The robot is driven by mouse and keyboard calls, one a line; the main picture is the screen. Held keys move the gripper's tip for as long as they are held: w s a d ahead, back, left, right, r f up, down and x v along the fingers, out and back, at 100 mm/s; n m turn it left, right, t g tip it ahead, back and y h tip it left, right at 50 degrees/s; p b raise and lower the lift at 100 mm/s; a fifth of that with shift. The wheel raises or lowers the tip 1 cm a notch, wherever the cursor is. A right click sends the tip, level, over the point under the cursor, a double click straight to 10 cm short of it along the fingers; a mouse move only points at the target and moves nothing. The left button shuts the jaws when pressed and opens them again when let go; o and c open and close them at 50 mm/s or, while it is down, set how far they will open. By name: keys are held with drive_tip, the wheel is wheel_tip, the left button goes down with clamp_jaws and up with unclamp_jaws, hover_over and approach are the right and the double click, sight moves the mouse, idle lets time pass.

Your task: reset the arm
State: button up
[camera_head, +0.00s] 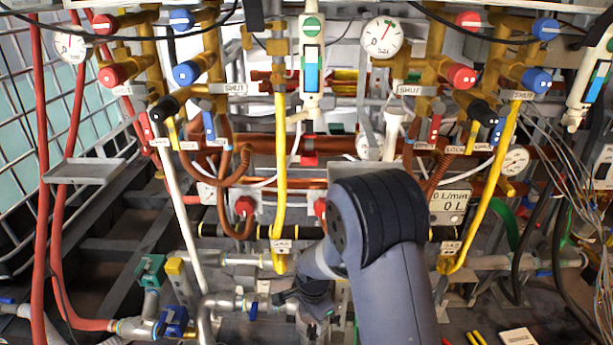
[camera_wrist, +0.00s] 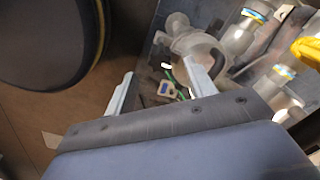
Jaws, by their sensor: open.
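My gripper (camera_wrist: 158,68) shows in the wrist view with its two pale fingers spread apart. Nothing is between them. Past the fingers are grey metal pipe fittings (camera_wrist: 237,38) and a small white and blue piece with a green strip (camera_wrist: 167,88). In the head view my arm is bent, with its dark elbow at the lower middle. The forearm slopes down and left to the wrist, low among the pipes. The fingertips are hard to make out there.
A wall of pipework stands close ahead, with red (camera_head: 461,76) and blue (camera_head: 536,78) valve knobs, gauges (camera_head: 382,37) and yellow pipes (camera_head: 280,170). Grey pipes with a green valve (camera_head: 150,269) lie near the wrist. Loose wires hang at right. A wire mesh (camera_head: 24,150) stands at left.

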sight(312, 328)
wheel_tip(312, 328, down, 6)
drive_tip(key=shift+r+b, duration=0.15)
drive_tip(key=shift+b, duration=0.4)
